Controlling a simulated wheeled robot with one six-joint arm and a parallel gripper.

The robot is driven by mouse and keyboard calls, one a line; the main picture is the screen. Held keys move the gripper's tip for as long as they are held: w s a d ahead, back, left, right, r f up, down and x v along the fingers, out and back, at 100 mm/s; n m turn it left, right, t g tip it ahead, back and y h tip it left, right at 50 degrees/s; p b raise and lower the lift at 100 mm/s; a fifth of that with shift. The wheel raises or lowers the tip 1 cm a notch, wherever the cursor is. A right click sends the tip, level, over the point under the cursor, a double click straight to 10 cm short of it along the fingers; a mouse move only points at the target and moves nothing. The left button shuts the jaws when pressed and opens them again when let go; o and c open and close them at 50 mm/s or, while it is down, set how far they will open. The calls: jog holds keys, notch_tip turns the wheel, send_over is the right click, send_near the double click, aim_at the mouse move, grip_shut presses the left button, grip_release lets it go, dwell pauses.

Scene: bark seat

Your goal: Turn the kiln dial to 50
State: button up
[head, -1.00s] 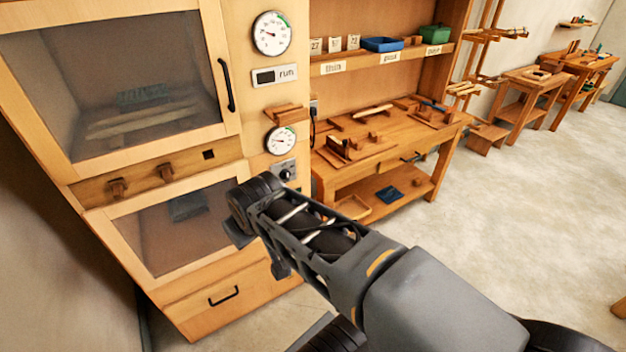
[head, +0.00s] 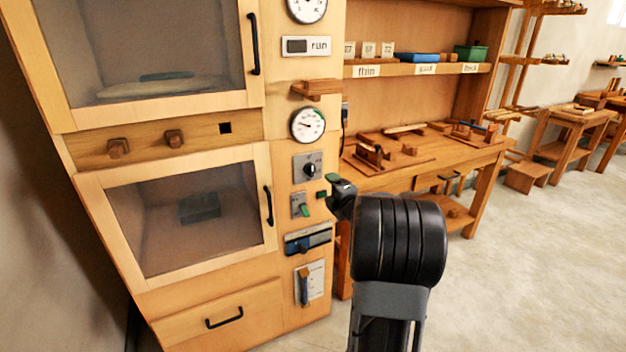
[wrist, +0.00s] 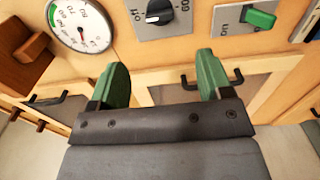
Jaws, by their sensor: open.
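The kiln dial is a black round knob (head: 309,169) with a pale pointer mark on a grey plate, below the lower round gauge (head: 307,124) on the kiln's wooden panel. The knob also shows at the top of the wrist view (wrist: 160,12), cut off by the frame edge. My gripper (head: 328,187) is beside the panel, just right of and slightly below the knob in the head view. In the wrist view its green fingers (wrist: 160,76) are spread and empty, apart from the knob.
A green switch (head: 304,210), a blue-handled part (head: 308,240) and a lever plate (head: 309,284) sit below the knob. A small wooden ledge (head: 317,88) juts out above the gauge. A workbench (head: 420,172) stands to the right; open floor lies beyond.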

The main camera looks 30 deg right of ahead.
aim_at(313, 172)
jog(key=w, duration=0.4)
jog(key=w+d, duration=0.1)
jog(key=w, duration=0.7)
jog(key=shift+w+d+p, duration=0.3)
jog(key=shift+p, duration=0.05)
jog(key=shift+c, duration=0.4)
jog(key=c, duration=0.8)
jog(key=shift+c, duration=0.2)
